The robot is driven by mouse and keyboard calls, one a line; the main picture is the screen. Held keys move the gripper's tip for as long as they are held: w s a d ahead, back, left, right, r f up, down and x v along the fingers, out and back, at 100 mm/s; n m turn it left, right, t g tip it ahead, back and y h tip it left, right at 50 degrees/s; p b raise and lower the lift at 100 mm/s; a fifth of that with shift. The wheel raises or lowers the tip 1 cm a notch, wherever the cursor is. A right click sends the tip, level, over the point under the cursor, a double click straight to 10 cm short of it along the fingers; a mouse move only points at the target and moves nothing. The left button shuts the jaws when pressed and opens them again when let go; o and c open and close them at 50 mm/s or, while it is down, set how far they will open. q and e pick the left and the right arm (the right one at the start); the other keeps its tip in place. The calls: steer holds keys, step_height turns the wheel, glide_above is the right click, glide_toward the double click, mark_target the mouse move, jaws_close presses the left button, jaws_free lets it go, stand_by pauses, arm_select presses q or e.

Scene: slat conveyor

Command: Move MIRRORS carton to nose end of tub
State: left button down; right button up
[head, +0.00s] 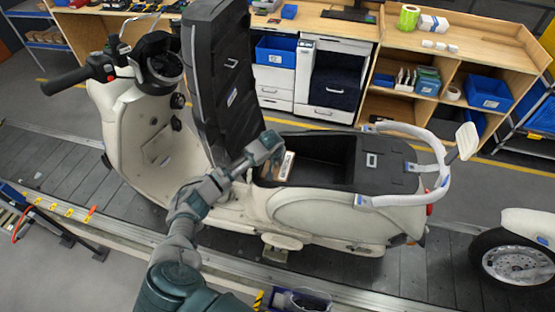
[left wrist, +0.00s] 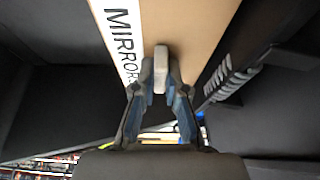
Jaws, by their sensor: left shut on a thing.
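The MIRRORS carton (head: 286,166) is a tan box with a white label strip. It stands at the left, front-wheel end of the dark open tub (head: 325,172) in the cream scooter. In the left wrist view the carton (left wrist: 190,30) fills the upper middle, its label reading "MIRROR" with the end hidden by a finger. My left gripper (head: 270,150) reaches in from the left and is shut on the carton. The fingers also show in the left wrist view (left wrist: 160,85). The carton's lower part is hidden in the head view. My right gripper is not in view.
The raised black seat (head: 222,75) stands upright just left of the tub. A grab rail (head: 425,160) curves around the scooter's tail. The tub's middle and right look empty. The scooter stands on a slat conveyor (head: 75,165), with shelves and blue bins (head: 276,50) behind.

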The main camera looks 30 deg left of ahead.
arm_select(q)
steer(key=shift+f, duration=0.25)
stand_by(0.3)
steer(key=shift+f, duration=0.25)
steer(key=c, duration=1.1)
jaws_free()
steer(key=shift+c, duration=0.2)
steer(key=v, duration=1.1)
steer(key=shift+r, duration=0.4)
steer(key=shift+s, duration=0.15)
